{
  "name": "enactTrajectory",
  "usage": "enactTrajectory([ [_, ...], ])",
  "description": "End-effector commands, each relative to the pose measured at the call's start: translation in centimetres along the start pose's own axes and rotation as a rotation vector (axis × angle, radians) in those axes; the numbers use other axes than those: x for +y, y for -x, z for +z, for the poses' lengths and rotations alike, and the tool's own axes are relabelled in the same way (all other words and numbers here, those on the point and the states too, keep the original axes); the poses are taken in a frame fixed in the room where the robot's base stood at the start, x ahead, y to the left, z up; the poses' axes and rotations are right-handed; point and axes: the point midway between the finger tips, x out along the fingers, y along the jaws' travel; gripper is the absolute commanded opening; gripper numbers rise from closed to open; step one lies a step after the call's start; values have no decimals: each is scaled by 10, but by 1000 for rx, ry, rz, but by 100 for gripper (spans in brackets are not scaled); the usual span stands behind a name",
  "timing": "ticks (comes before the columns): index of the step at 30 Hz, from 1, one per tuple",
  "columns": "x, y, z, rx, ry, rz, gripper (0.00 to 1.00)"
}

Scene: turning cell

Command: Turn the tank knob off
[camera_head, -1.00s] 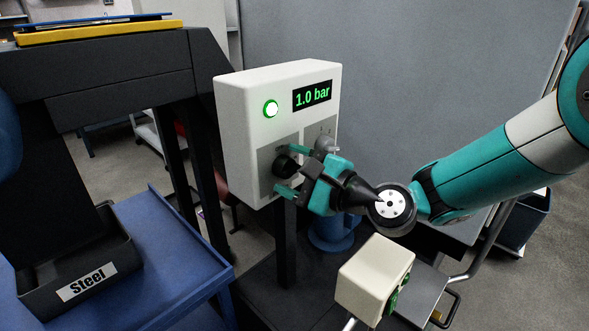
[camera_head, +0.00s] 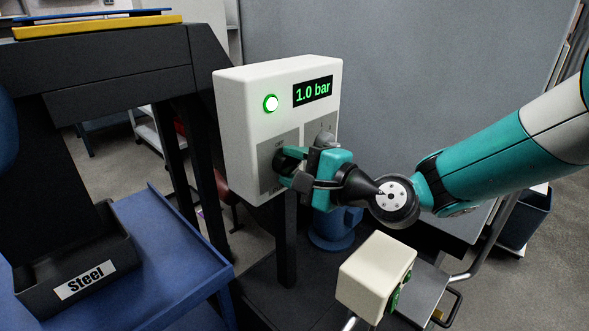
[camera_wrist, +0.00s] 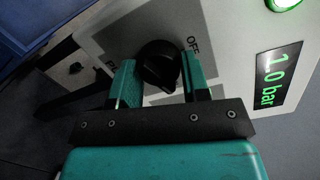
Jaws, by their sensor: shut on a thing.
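The black tank knob (camera_wrist: 160,64) is on a grey plate on the front of a white control box (camera_head: 238,130). In the wrist view "OFF" is printed beside the knob, and other lettering on the plate is partly cut off. My gripper (camera_head: 283,166) is shut on the knob, with one teal finger on each side of it. The gripper also shows in the wrist view (camera_wrist: 157,82). In the head view the fingers hide much of the knob. The display (camera_head: 313,92) reads 1.0 bar, and the green light (camera_head: 271,103) is lit.
A second grey plate (camera_head: 318,128) is to the right, partly behind my gripper. A cream box (camera_head: 370,275) stands below my wrist. A black bin marked Steel (camera_head: 85,285) rests on a blue cart (camera_head: 175,235) at left. A grey panel (camera_head: 420,80) stands behind.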

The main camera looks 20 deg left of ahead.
Motion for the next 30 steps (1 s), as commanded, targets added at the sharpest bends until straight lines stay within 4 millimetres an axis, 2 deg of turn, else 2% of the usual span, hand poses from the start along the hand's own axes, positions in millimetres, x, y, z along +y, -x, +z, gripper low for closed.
enactTrajectory([
  [30, 4, 0, 2, 57, 951, 92, 19],
])
